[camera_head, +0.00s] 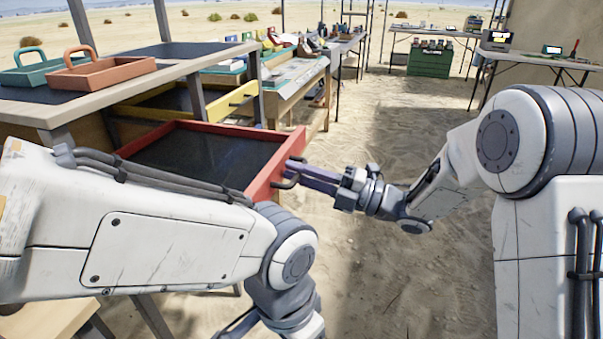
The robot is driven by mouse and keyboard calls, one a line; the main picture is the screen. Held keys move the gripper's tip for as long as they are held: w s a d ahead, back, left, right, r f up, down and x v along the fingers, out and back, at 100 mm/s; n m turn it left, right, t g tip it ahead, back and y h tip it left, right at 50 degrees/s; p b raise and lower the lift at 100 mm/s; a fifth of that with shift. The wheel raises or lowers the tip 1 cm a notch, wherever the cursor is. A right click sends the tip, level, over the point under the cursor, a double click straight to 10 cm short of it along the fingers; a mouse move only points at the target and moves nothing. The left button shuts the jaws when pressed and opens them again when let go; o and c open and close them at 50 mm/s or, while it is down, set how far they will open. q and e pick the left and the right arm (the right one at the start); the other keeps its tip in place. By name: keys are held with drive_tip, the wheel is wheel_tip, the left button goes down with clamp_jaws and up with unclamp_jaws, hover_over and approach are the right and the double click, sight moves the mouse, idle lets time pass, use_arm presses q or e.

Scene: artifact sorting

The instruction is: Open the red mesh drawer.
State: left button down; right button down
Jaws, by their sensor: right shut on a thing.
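The red mesh drawer (278,163) juts out from the wooden rack at the left, with its dark mesh bottom (196,157) showing. It stands open by a good part of its length. My right gripper (291,175) is at the drawer's front right side, shut on the dark handle (287,183) there. My left arm crosses the lower left of the view and covers the drawer's near side. My left gripper's fingers are not in view.
A yellow-framed drawer (232,103) sits above and behind the red one. A green tray (42,71) and an orange tray (103,72) stand on the rack's top. Open sand lies right of the drawer. Tables with gear and a green crate (430,62) stand farther back.

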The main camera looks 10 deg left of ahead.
drive_tip(key=c, duration=1.2)
unclamp_jaws()
drive_tip(key=shift+o, duration=0.2)
drive_tip(key=v, duration=1)
drive_tip(key=shift+d+p, duration=0.2)
drive_tip(key=shift+p, duration=0.2)
drive_tip(key=shift+f, duration=0.15)
